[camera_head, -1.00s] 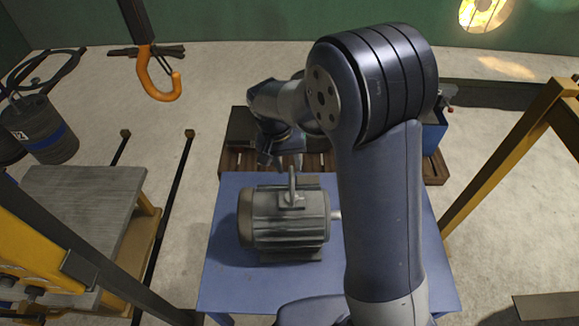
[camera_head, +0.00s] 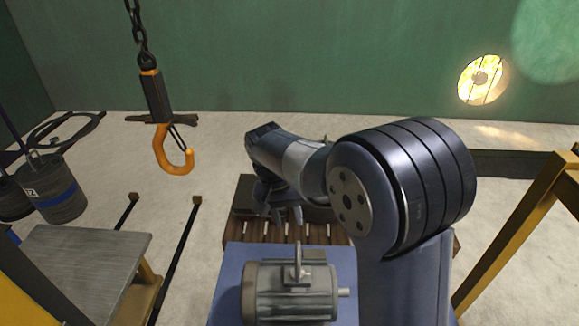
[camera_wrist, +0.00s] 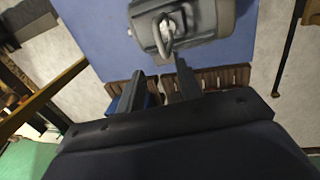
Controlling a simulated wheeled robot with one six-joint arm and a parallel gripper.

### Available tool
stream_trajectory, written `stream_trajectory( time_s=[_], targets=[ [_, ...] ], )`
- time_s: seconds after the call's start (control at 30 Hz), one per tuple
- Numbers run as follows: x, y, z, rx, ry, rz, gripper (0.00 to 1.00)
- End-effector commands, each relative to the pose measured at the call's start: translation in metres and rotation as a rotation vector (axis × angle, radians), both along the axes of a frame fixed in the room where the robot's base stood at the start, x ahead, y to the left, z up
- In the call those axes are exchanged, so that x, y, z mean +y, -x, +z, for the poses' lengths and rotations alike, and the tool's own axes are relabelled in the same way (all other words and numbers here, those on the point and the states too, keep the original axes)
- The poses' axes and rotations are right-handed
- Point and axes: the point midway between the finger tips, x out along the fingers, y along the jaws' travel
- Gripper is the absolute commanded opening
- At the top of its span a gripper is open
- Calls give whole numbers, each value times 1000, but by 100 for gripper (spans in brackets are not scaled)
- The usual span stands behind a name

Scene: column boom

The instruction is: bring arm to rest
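My gripper (camera_head: 284,213) hangs beyond the far edge of the blue table, above the wooden pallet, in the head view. Its two fingers stand apart with nothing between them; they also show in the wrist view (camera_wrist: 162,82). A grey motor (camera_head: 290,292) with a lifting eye on top sits on the blue table (camera_head: 232,262), nearer the camera than my gripper. The motor also shows in the wrist view (camera_wrist: 205,22), past the fingertips and apart from them. My own arm covers the right part of the table in the head view.
An orange hook (camera_head: 172,155) hangs on a chain at the upper left. A yellow frame leg (camera_head: 515,235) rises at the right. The wooden pallet (camera_head: 330,233) lies behind the table.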

Motion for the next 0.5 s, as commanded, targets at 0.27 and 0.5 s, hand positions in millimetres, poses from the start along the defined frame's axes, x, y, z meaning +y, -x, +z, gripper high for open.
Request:
stream_trajectory(
  time_s=[0.27,0.5],
  targets=[
    [-10,1,-45,7,4,-1,34],
    [-18,1,-86,5,2,0,34]
  ],
)
